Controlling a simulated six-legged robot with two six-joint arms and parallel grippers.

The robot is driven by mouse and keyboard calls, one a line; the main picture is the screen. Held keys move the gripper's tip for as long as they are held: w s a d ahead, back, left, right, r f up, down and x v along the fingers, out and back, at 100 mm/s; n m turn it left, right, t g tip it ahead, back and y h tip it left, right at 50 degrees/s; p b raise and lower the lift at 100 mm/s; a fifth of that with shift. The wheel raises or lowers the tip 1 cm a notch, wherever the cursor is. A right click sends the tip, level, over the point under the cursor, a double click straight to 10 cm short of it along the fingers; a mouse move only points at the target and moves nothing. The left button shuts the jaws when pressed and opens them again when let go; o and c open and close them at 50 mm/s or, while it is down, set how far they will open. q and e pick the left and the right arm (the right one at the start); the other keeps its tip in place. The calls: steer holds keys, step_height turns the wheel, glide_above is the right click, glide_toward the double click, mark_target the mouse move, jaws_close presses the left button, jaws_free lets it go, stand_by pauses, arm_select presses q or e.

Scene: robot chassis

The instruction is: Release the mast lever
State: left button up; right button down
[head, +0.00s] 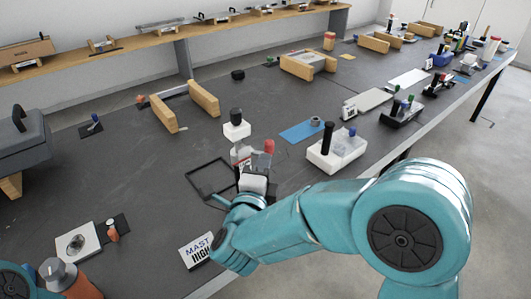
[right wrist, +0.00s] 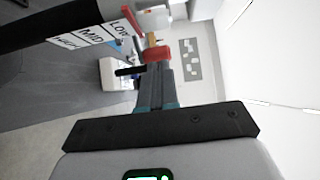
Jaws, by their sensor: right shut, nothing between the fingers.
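The mast unit (head: 240,152) stands upright near the table's front edge, with a black knob on top and a red part (head: 269,146) beside it. My right gripper (head: 262,163) is in front of it, shut and empty. In the right wrist view, the shut fingers (right wrist: 156,82) point up the picture, with a red piece (right wrist: 157,53) at their tips. A red piece (right wrist: 131,20) shows by the black post's white label (right wrist: 90,37), which reads LOW, MID, HIGH. I cannot tell whether the fingers touch it. A sign (head: 196,250) reads MAST HIGH. My left gripper does not show.
A white box with a black handle (head: 336,150) stands to the right of the mast. A black frame (head: 208,178) lies to its left. Wooden blocks (head: 204,97) stand farther back. The dark tabletop left of the frame is mostly clear.

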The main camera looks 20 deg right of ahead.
mark_target(269, 147)
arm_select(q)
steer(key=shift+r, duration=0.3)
arm_select(e)
steer(key=shift+x, duration=1.2)
